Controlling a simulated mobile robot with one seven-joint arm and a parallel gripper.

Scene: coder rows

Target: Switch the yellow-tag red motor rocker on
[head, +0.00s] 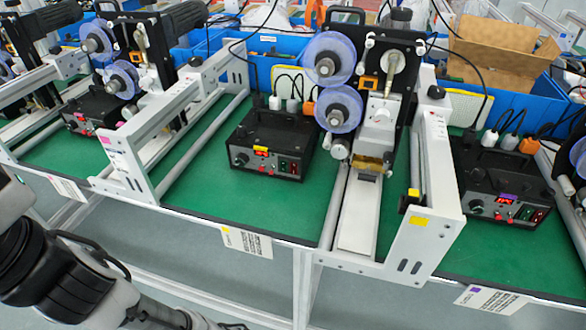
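The yellow-tag control box (270,140) is a black box on the green bench top in the middle of the head view. A small yellow tag (261,149) sits on its front panel, by a red display. Small rockers, one green and one red, show at the right of the panel; the red rocker (295,168) is tiny, and its on or off position cannot be made out. My arm (70,275) comes in at the lower left, in front of the bench and apart from the box. My gripper is not visible; the arm runs down to the bottom edge.
A coder frame with blue reels (328,57) stands right of the box and carries a yellow tag on its white post (422,220). Similar boxes stand left, with a pink tag (85,116), and right, with a purple tag (508,197). White rails flank the box; green bench before it is clear.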

